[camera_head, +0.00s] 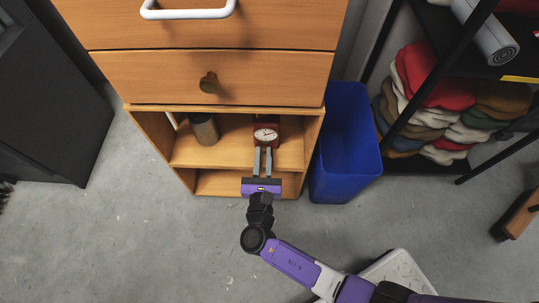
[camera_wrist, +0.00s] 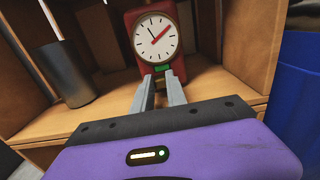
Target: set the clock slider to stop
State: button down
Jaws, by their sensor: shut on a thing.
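A red clock (camera_head: 265,137) with a round white face stands on the upper open shelf of the wooden cabinet. It shows close up in the wrist view (camera_wrist: 154,36), with a red hand, black hands and a small green patch (camera_wrist: 162,68) low on its front. My gripper (camera_head: 263,152) reaches into the shelf from the front. Its two grey fingertips (camera_wrist: 159,80) are at the clock's lower front, shut on the small brass-coloured slider (camera_wrist: 157,87). The fingers hide most of the slider, and I cannot read its setting.
A dark grey cup (camera_wrist: 64,74) stands on the shelf (camera_wrist: 110,108) left of the clock. The cabinet's side walls flank the opening, and drawers (camera_head: 215,77) hang above. A blue bin (camera_head: 347,145) stands close on the right. The floor in front is mostly clear.

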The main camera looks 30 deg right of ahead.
jog(key=shift+w+a+f, duration=0.1)
jog(key=shift+w+a, duration=0.05)
jog(key=shift+a, duration=0.1)
jog(key=c, duration=1.3)
grip_release()
jog(key=p+v, duration=0.2)
jog(key=v, duration=0.5)
jog(key=shift+s+a+p, duration=0.2)
jog(key=shift+s+p, duration=0.15)
